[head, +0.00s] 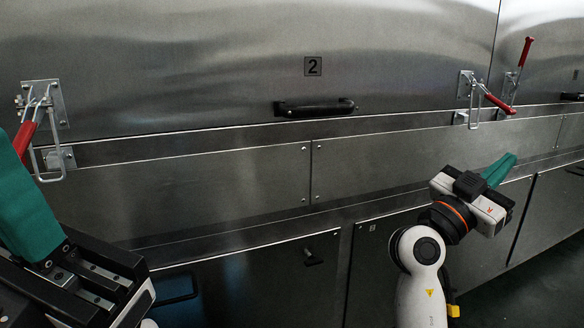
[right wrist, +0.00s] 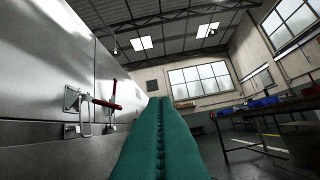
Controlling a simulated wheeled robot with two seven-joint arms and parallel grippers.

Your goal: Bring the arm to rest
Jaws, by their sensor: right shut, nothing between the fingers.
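My right gripper (head: 511,159) is at the right of the head view, in front of the lower steel panels. Its green fingers point up and to the right, away from me. In the right wrist view the green fingers (right wrist: 158,103) lie pressed together along a middle seam, with nothing between them. My left gripper (head: 14,165) is at the lower left edge of the head view, its green finger part pointing up. It is partly cut off by the frame, and I cannot tell its opening.
A steel dryer panel marked 2 (head: 313,66) has a black handle (head: 316,107). Red-handled latches stand at its left (head: 45,120) and right (head: 484,95); another red handle (head: 525,52) is farther right. A workbench (right wrist: 262,108) with blue items stands across the open floor.

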